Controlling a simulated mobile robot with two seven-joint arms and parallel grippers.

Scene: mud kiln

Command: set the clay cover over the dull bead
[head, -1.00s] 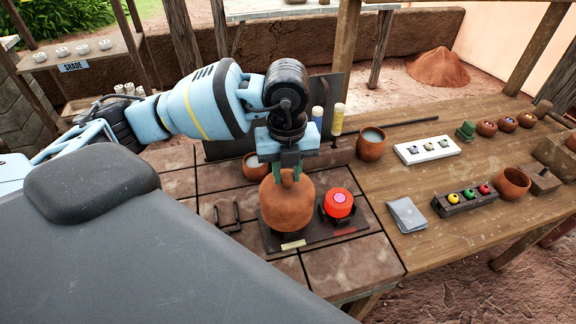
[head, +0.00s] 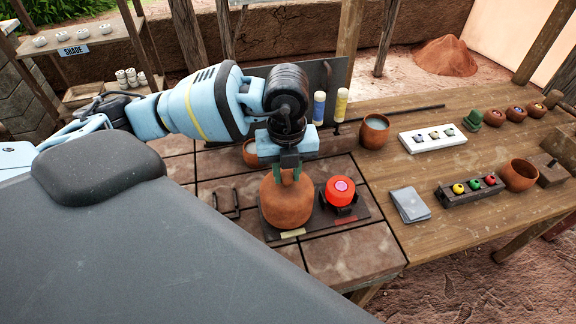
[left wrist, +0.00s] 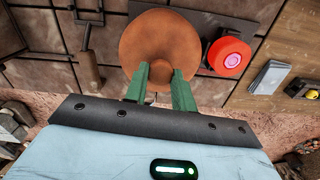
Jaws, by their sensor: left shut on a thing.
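The clay cover (head: 287,203), a rounded brown dome with a knob, sits over the left side of a dark plate (head: 326,222) in the head view. My left gripper (head: 287,172) is shut on its knob from above. The left wrist view also shows the cover (left wrist: 158,40) with the green fingers (left wrist: 160,90) on either side of the knob. Whatever is under the cover is hidden, and I cannot see a dull bead. I cannot tell whether its rim touches the plate. A glowing red pot with a pink bead (head: 341,191) stands just right of it. My right gripper is not in view.
A clay cup (head: 374,131), a white tray with several beads (head: 433,138), grey cards (head: 410,205), a dark bead rack (head: 472,187) and an empty clay bowl (head: 519,174) stand on the wooden table. A metal handle (head: 225,204) lies left of the cover.

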